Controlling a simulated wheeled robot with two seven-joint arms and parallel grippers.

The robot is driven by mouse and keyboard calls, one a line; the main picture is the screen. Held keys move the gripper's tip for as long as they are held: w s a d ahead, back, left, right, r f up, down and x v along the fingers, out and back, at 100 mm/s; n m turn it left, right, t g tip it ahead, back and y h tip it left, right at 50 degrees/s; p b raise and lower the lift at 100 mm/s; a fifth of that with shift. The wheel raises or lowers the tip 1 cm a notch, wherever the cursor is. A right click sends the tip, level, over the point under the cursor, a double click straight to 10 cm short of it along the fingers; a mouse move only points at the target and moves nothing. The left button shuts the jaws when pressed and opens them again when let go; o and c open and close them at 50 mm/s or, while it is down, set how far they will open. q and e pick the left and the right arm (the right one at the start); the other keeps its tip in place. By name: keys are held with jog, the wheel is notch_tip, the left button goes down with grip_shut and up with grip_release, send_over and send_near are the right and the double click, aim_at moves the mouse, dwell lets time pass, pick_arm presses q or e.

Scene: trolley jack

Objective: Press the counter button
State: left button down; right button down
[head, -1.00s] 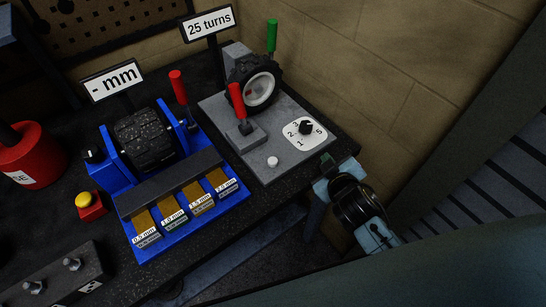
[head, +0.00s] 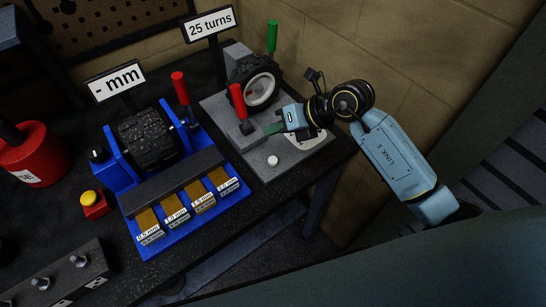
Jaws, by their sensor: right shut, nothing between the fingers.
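A small white button (head: 272,161) sits on the front part of the grey plate (head: 262,174), which also carries a black wheel with a green handle. A sign (head: 211,24) reading "25 turns" stands behind it. A yellow button on a red box (head: 94,203) is at the left, beside the blue machine. My right gripper (head: 270,130) is shut and empty. It reaches in from the right over the grey plate, behind the white button in the picture and apart from it. The gripper partly hides the dial (head: 318,137). My left gripper is not in view.
A red lever (head: 237,98) stands just left of my right gripper, and the black wheel (head: 258,88) is behind it. The blue machine (head: 165,180) with brass blocks is at the left, under a "- mm" sign (head: 115,82). The bench edge runs close in front.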

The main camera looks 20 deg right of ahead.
aim_at(277, 161)
jog(key=shift+d+f, duration=0.15)
jog(key=shift+d, duration=0.2)
jog(key=shift+f, duration=0.15)
notch_tip(277, 161, down, 8)
jog(key=b, duration=0.7)
jog(key=shift+f+b, duration=0.3)
dwell(1.5)
jog(key=shift+f, duration=0.4)
